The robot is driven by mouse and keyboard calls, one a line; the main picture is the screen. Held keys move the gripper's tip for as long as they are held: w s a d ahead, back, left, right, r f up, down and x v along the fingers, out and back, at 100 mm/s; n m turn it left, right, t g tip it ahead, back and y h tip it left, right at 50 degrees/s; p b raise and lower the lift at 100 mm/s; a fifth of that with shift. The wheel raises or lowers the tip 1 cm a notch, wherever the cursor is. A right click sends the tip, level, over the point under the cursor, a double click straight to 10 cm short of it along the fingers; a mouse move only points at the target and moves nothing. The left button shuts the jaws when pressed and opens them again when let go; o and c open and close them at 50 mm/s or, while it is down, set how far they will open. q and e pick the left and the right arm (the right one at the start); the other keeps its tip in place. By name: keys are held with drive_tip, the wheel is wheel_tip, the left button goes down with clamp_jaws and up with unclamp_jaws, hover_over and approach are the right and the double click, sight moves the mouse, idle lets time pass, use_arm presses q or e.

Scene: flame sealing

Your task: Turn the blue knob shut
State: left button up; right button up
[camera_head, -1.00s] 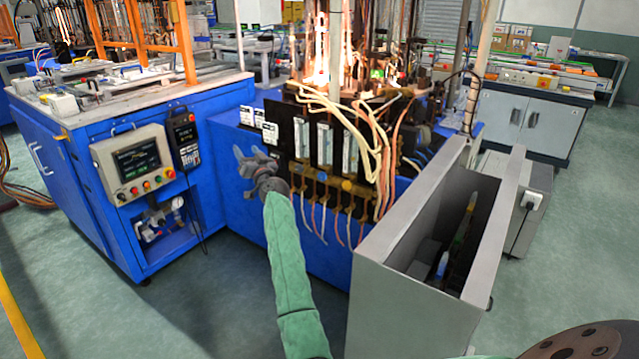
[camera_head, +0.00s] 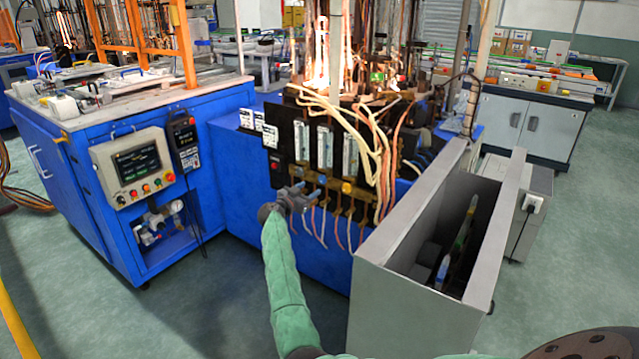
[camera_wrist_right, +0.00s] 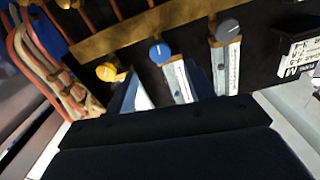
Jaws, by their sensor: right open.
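The blue knob (camera_wrist_right: 160,53) shows in the right wrist view, at the end of a flow meter, with a white mark on its face. A yellow knob (camera_wrist_right: 107,72) and a grey knob (camera_wrist_right: 227,30) flank it. In the head view my right gripper (camera_head: 309,190) is at the front of the flow-meter panel, over the lower knobs, and hides much of that spot. Its jaws are open, with the blue knob lying between the fingers' lines in the wrist view. I cannot tell whether they touch it. My left gripper is out of view.
Loose hoses (camera_head: 385,150) hang right of the knobs. A grey open-topped box (camera_head: 400,310) stands to the right of my right arm. A control panel (camera_head: 135,165) is on the blue cabinet at left. The floor between is clear.

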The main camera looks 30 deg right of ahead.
sight(321, 180)
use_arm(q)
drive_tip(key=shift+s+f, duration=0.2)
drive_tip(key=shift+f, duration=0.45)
use_arm(e)
drive_tip(key=shift+x, duration=3.85)
drive_tip(key=c, duration=1)
drive_tip(key=shift+o, duration=0.2)
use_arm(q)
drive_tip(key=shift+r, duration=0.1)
